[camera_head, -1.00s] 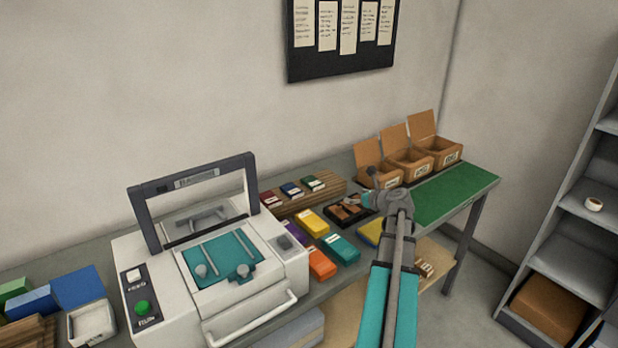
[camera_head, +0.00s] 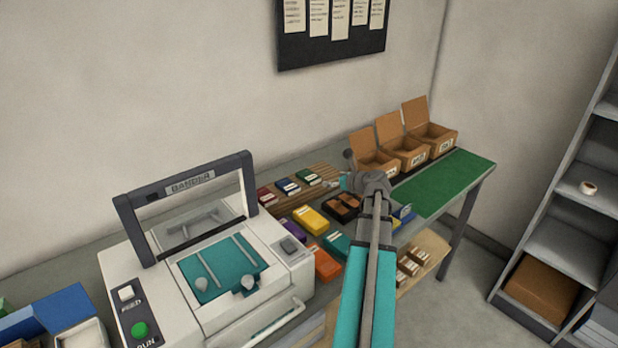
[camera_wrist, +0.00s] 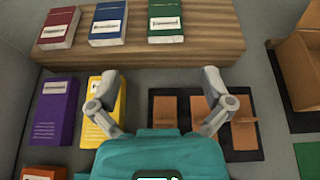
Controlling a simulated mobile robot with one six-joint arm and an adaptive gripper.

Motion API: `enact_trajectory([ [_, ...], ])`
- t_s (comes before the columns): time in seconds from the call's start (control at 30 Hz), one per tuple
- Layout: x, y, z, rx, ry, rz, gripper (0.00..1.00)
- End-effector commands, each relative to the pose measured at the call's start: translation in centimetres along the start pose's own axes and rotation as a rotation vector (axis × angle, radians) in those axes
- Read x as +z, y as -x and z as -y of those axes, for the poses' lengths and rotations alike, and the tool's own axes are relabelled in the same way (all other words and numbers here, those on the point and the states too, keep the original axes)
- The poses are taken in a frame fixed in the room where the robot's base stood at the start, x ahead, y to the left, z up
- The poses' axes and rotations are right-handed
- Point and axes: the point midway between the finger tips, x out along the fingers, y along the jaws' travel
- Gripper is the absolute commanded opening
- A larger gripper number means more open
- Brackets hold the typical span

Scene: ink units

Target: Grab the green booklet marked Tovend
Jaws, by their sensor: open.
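The green booklet (camera_head: 309,178) stands at the right end of a row of three on a wooden rack. In the wrist view the green booklet (camera_wrist: 166,22) is at the top centre, with a pale label too blurred to read surely. My gripper (camera_head: 338,183) is beside the rack's right end, near the green booklet. In the wrist view my gripper (camera_wrist: 160,76) has its fingers spread, with nothing between them. The fingertips are below the booklet in the picture and apart from it.
A blue booklet (camera_wrist: 107,24) and a red booklet (camera_wrist: 58,27) share the wooden rack (camera_wrist: 205,55). Yellow (camera_wrist: 104,110) and purple (camera_wrist: 55,110) booklets lie in front. A black tray (camera_wrist: 157,110) with brown pieces is at right. Open cardboard boxes (camera_head: 405,152) stand beyond; a white machine (camera_head: 215,265) stands left.

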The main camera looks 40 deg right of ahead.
Motion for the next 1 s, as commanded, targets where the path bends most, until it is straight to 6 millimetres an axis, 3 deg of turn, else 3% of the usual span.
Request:
enact_trajectory([
  [0.27,-0.2,-0.9,0.4,-0.004,-0.002,0.0,1.0],
  [0.7,-0.3,-7.0,0.6,-0.005,-0.002,-0.001,1.0],
  [1.0,-0.2,-8.3,0.6,-0.007,-0.002,0.0,1.0],
])
